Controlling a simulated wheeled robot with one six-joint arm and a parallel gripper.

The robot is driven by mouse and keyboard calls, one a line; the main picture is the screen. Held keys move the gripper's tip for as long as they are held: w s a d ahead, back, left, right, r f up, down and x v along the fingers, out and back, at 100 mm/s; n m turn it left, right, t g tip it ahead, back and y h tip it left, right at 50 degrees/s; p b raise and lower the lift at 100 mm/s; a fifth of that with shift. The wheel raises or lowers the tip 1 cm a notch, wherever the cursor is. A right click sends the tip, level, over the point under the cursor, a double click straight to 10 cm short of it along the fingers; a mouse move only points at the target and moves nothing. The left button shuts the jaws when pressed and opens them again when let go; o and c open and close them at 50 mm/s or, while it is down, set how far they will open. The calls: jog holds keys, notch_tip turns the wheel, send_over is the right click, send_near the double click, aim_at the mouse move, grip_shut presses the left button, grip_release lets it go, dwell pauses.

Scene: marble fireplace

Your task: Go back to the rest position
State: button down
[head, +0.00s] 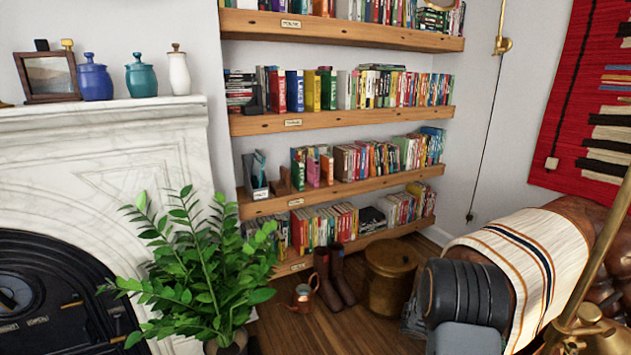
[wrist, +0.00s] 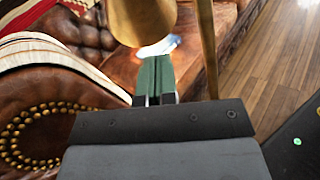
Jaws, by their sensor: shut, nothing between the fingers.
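My gripper (wrist: 154,62) shows in the wrist view with its two green-tipped fingers together and nothing between them. It points toward the brown leather sofa (wrist: 190,55), just below a brass lamp shade (wrist: 142,18). A brass pole (wrist: 208,48) rises close to the right of the fingers. I cannot tell whether the fingers touch the lamp or the sofa. In the head view a dark rounded part of my arm stands at the lower right, in front of the sofa; the fingers are not visible there.
In the head view a striped blanket (head: 535,262) drapes over the sofa arm, and a brass lamp (head: 588,325) stands at the lower right.

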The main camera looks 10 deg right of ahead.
jog(key=s+a+r+m+t+y+p, duration=0.2)
jog(key=a+r+m+t+y+p, duration=0.2)
jog(key=a+r+p, duration=0.6)
jog(key=s+a+r+m+t+y+p, duration=0.2)
jog(key=a+r+m+t+y+p, duration=0.3)
jog(key=a+r, duration=1.4)
jog(key=a+t+y+p, duration=0.2)
jog(key=t+y+p, duration=0.1)
jog(key=y+p, duration=0.2)
jog(key=shift+a+r+t+y, duration=0.3)
jog(key=shift+a+t+y, duration=0.1)
jog(key=shift+y, duration=0.4)
jog(key=shift+s+d, duration=0.1)
jog(key=shift+d, duration=0.05)
